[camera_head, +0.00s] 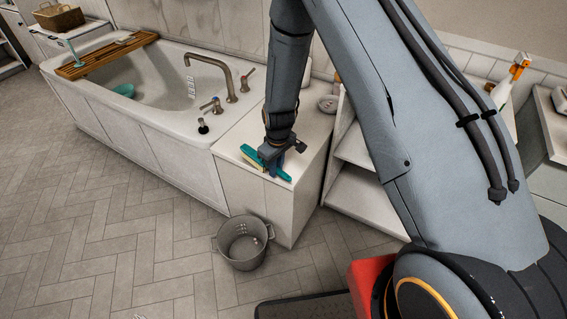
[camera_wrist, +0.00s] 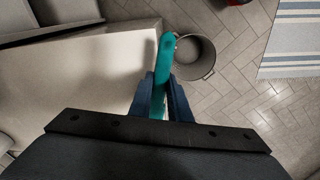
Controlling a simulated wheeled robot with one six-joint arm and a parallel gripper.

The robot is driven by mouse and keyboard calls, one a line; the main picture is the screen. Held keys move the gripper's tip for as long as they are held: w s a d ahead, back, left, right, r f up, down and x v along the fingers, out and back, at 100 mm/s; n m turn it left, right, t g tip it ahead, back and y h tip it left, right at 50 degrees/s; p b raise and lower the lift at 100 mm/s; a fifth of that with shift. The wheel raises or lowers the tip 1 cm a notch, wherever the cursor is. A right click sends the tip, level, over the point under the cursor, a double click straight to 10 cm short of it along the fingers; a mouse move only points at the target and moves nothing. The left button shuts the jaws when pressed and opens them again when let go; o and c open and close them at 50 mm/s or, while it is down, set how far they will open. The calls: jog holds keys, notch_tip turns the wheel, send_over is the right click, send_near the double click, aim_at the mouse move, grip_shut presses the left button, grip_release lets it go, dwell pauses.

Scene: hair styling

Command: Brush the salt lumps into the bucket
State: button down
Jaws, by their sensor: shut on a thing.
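My gripper (camera_head: 271,160) is shut on a teal brush (camera_head: 282,172) above the white cabinet top at the end of the bathtub. The brush has a pale bristle edge. In the wrist view the teal brush (camera_wrist: 165,52) sticks out between the blue fingers of my gripper (camera_wrist: 162,95), its end reaching past the cabinet edge. A grey metal bucket (camera_head: 242,243) with handles stands on the floor in front of the cabinet, and it also shows in the wrist view (camera_wrist: 208,58). A few small light bits show in the bucket. I cannot make out salt lumps on the cabinet top.
The white cabinet (camera_head: 230,177) adjoins the bathtub (camera_head: 180,165), which has a tap and a wooden rack (camera_head: 110,55). White shelves (camera_head: 362,190) stand to the right. A small bowl (camera_head: 328,103) sits behind my arm. The tiled floor left of the bucket is clear.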

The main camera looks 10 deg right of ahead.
jog(key=s+a+p, duration=0.1)
jog(key=s+a, duration=0.1)
jog(key=a, duration=0.3)
notch_tip(320, 180, up, 8)
jog(key=p, duration=0.4)
jog(key=shift+d+f, duration=0.25)
jog(key=shift+d, duration=0.1)
dwell(0.6)
